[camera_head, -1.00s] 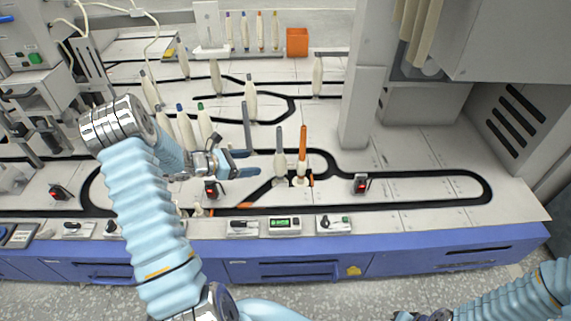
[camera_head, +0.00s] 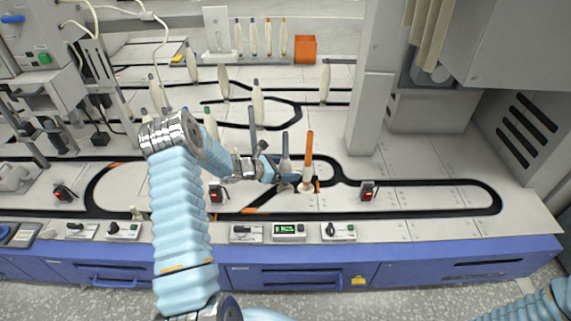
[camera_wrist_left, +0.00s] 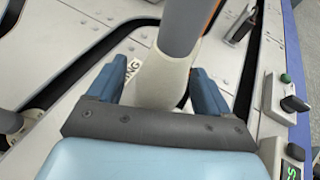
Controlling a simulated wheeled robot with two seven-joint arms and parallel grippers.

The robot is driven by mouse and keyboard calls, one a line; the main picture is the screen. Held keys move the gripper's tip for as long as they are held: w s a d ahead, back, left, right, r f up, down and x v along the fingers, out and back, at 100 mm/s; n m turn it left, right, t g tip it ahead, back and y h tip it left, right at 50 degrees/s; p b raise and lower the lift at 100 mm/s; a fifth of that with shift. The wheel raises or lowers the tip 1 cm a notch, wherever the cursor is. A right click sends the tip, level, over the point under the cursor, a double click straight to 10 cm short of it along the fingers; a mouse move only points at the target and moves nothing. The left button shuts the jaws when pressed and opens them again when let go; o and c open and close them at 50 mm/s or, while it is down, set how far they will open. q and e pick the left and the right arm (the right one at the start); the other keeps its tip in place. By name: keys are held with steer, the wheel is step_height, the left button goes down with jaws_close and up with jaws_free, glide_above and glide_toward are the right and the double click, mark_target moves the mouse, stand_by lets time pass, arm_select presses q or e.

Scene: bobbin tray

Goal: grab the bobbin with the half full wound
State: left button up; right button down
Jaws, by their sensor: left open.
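A bobbin with a grey tube and white yarn on its lower part (camera_head: 286,152) stands upright on the table track. My left gripper (camera_head: 279,172) is open with its fingers at this bobbin. In the left wrist view the grey tube and its yarn (camera_wrist_left: 160,78) rise between the two blue fingers (camera_wrist_left: 155,92), with the jaws not closed on it. A bobbin with an orange tube (camera_head: 309,150) and white yarn low down stands just to the right of it. The right gripper is out of view.
Another grey tube (camera_head: 253,125) stands just behind my left gripper. Several fuller white bobbins (camera_head: 258,103) stand farther back, near an orange box (camera_head: 305,49). A grey pillar (camera_head: 370,110) stands to the right. The table's right front is mostly clear.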

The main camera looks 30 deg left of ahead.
arm_select(q)
steer(key=shift+w+d+f, duration=0.3)
steer(key=shift+w+d, duration=0.05)
steer(key=shift+w, duration=0.2)
steer(key=c, duration=1)
steer(key=shift+c, duration=0.3)
steer(key=shift+r, duration=0.15)
